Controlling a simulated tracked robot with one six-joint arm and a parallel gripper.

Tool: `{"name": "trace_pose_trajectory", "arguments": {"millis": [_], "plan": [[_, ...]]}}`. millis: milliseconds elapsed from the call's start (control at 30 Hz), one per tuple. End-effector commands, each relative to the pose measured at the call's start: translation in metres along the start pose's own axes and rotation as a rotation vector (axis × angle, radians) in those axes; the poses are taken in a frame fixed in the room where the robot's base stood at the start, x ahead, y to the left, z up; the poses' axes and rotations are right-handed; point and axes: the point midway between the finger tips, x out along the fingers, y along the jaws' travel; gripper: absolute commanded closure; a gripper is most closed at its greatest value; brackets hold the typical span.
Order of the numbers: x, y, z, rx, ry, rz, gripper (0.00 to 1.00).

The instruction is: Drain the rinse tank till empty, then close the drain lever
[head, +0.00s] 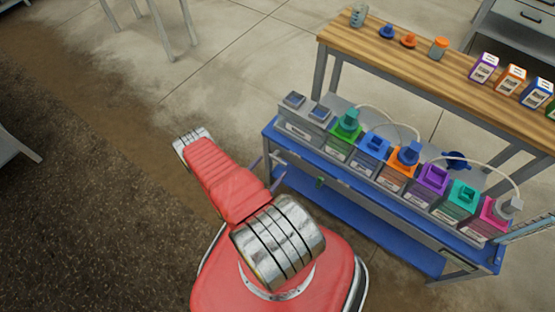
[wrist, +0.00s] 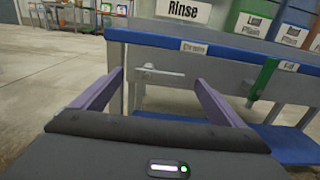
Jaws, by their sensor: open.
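The rinse tank is the grey box (head: 300,132) at the left end of the blue skid; its "Rinse" label (wrist: 184,10) shows at the top of the wrist view. Its water level cannot be seen. A pale grey lever (wrist: 160,71) lies about horizontal on the skid's front, below a small label (wrist: 195,47) too blurred to read surely. My gripper (wrist: 160,85) is open, its two purple fingers apart on either side of the lever in the picture. It holds nothing. In the head view my gripper (head: 268,172) is at the skid's left front, partly hidden by my arm.
A green lever (wrist: 263,79) hangs steeply to the right, beside another label. The blue top edge (wrist: 250,48) runs above the levers and a blue lower shelf (head: 365,230) below. Several coloured containers stand along the skid. A wooden bench (head: 400,62) is behind. Floor left is clear.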

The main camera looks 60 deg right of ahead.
Motion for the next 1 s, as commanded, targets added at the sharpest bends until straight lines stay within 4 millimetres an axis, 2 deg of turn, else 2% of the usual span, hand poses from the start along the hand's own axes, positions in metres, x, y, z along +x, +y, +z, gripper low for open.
{"name": "trace_pose_trajectory", "arguments": {"millis": [600, 1000], "plan": [[0.057, 0.0, 0.0, 0.001, -0.001, -0.002, 0.08], [0.062, 0.0, 0.0, 0.001, 0.0, 0.0, 0.08]]}}
